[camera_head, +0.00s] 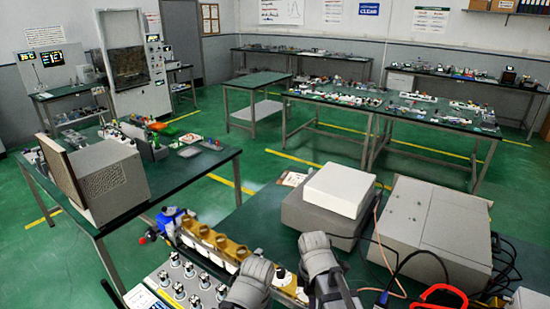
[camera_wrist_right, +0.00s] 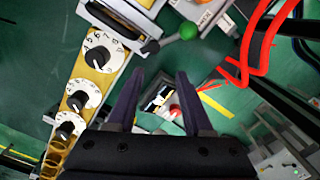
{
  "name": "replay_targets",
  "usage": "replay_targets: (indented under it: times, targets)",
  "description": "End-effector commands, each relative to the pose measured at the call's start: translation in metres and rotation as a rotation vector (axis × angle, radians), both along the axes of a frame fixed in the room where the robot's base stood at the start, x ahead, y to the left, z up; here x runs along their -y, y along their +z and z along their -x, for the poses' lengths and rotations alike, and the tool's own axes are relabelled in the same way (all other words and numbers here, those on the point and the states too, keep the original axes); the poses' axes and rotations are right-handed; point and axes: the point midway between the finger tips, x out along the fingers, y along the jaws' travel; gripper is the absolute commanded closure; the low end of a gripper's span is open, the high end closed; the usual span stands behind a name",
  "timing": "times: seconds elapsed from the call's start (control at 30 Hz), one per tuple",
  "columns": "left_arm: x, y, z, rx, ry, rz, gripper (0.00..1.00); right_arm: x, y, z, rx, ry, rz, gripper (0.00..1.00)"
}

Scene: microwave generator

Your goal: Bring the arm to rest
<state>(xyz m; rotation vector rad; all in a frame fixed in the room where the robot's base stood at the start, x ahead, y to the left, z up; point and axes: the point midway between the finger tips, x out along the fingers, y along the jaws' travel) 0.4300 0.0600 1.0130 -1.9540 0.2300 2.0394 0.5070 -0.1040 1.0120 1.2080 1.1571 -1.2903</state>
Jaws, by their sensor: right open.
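My right gripper (camera_wrist_right: 159,74) shows in the right wrist view, with its two dark fingers spread apart and nothing held between them. A gold panel with white numbered dials (camera_wrist_right: 101,57) lies to the left of the fingers. In the head view, two grey arm links of mine reach in at the bottom, over the front bench. Neither gripper's fingertips can be made out there, and my left gripper is not visible.
A gold-topped unit (camera_head: 213,240) and a white panel with several knobs (camera_head: 184,279) stand at the front. A white box (camera_head: 338,189) and a large grey case (camera_head: 428,232) are at right, near red cable (camera_head: 442,292). Red cable also shows in the wrist view (camera_wrist_right: 262,42). Green floor separates the benches.

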Motion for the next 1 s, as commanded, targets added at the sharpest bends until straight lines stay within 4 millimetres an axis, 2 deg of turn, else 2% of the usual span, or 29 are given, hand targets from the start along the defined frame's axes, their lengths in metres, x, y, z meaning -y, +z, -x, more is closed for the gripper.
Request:
replay_targets:
  times: [0.03, 0.3, 0.5, 0.7, 1.0]
  targets:
    - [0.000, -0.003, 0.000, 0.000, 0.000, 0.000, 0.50, -0.006, -0.002, 0.012, 0.004, -0.104, 0.008, 0.49]
    - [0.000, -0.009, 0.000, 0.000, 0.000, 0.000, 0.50, -0.031, -0.008, 0.051, 0.043, -0.709, 0.051, 0.49]
    - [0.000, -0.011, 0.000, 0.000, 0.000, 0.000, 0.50, -0.040, -0.010, 0.070, 0.074, -1.028, 0.072, 0.49]
    - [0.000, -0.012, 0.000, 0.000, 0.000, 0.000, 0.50, -0.044, -0.011, 0.077, 0.088, -1.163, 0.079, 0.49]
    - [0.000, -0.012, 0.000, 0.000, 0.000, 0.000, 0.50, -0.044, -0.011, 0.077, 0.089, -1.177, 0.080, 0.49]
